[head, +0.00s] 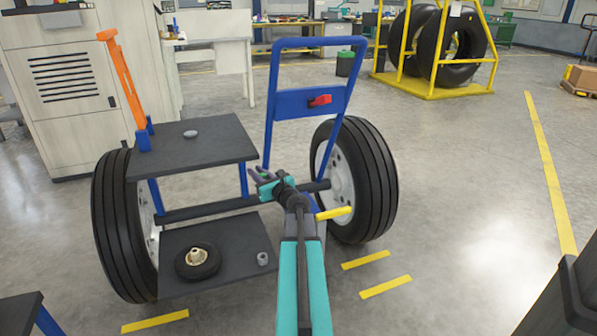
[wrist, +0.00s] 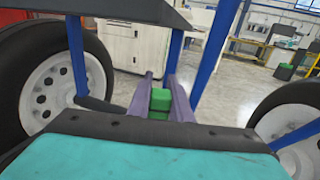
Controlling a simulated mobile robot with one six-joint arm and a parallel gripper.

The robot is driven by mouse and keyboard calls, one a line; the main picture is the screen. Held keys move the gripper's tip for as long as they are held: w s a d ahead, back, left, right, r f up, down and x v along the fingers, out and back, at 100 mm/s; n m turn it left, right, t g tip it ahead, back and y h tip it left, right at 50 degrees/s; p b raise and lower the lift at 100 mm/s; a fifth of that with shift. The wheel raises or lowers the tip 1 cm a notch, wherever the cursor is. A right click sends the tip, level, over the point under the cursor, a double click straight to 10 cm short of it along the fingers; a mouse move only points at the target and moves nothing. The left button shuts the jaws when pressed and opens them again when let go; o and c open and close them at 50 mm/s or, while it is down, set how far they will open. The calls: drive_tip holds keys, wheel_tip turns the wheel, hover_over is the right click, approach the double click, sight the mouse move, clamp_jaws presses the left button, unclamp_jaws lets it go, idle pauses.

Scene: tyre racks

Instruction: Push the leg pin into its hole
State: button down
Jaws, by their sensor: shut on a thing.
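My gripper (head: 262,177) is in front of the blue-framed trolley, between its two wheels. In the wrist view, its purple fingers (wrist: 160,102) are shut on a small green block (wrist: 160,99). I cannot tell whether this block is part of the leg pin. A yellow rod (head: 334,213) sticks out to the right beside my arm, low near the right wheel; I cannot tell what it is. The trolley's blue handle frame (head: 290,103) stands behind the gripper, with a red piece (head: 320,100) on its crossbar. I cannot make out the pin's hole.
The trolley has large tyres at left (head: 122,225) and right (head: 355,180). Its upper shelf (head: 215,147) holds a grey piece; its lower shelf (head: 222,278) holds a small wheel (head: 198,262) and a nut (head: 262,259). An orange post (head: 122,80) rises at left.

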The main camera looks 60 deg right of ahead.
drive_tip(key=s+d+f+m+g+h, duration=0.1)
drive_tip(key=s+d+m+g+h, duration=0.1)
drive_tip(key=s+d, duration=0.7)
drive_tip(key=d+m+h, duration=0.1)
drive_tip(key=d+h, duration=0.1)
drive_tip(key=d, duration=0.1)
drive_tip(key=shift+s+d+f+g+h, duration=0.3)
drive_tip(key=shift+s+f, duration=0.05)
drive_tip(key=shift+f, duration=0.05)
wheel_tip(320, 180, down, 9)
drive_tip(key=b, duration=0.9)
idle(3.2)
drive_tip(key=c, duration=1.5)
unclamp_jaws()
drive_tip(key=shift+a, duration=0.1)
drive_tip(key=shift+c, duration=0.2)
drive_tip(key=shift+o, duration=0.5)
drive_tip(key=o, duration=0.5)
drive_tip(key=shift+s+a, duration=0.1)
drive_tip(key=shift+b+v, duration=0.6)
drive_tip(key=shift+v, duration=4.25)
